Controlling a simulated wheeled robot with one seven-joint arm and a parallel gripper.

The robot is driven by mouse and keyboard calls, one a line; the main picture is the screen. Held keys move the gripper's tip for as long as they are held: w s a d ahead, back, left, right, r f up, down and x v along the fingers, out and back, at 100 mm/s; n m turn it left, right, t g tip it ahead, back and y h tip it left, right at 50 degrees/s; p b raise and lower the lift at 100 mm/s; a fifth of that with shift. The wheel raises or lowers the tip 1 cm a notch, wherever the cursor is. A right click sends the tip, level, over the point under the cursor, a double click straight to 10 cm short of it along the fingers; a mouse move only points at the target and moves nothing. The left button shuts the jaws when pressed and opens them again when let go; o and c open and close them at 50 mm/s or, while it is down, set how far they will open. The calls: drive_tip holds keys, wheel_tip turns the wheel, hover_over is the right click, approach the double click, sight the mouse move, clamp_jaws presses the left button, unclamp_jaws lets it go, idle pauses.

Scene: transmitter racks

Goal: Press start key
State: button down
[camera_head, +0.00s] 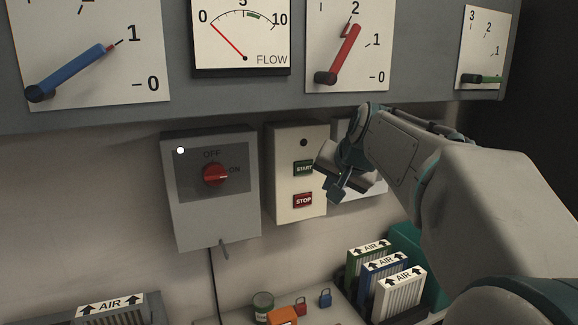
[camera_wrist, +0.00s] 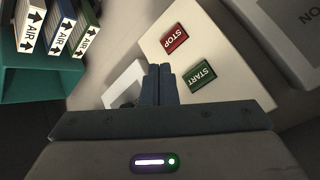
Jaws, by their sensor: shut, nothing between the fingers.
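The green START key (camera_head: 303,168) is on a cream control box (camera_head: 285,205) on the wall, above the red STOP key (camera_head: 303,201). The fingers hold nothing. The fingertips overlap the box's edge in that view; I cannot tell whether they touch it.
A grey switch box (camera_head: 213,225) with a red knob (camera_head: 216,174) is left of the control box. Gauges and levers line the panel above. Below are AIR filters (camera_head: 400,297), small padlocks (camera_head: 325,298) and an orange item (camera_head: 283,315). A pale box is partly hidden behind my wrist.

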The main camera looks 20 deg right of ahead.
drive_tip(key=shift+w, duration=0.1)
drive_tip(key=p, duration=0.3)
approach(305, 174)
drive_tip(key=shift+s+f+x, duration=0.1)
drive_tip(key=shift+x, duration=0.75)
drive_tip(key=shift+s+f+x, duration=0.15)
drive_tip(key=shift+x, duration=0.7)
drive_tip(key=shift+s+f+x, duration=0.1)
drive_tip(key=shift+x, duration=0.75)
drive_tip(key=shift+w, duration=0.4)
drive_tip(key=shift+w, duration=0.4)
idle(0.5)
idle(0.3)
drive_tip(key=shift+s, duration=0.8)
drive_tip(key=shift+s+b, duration=0.1)
drive_tip(key=shift+b, duration=0.25)
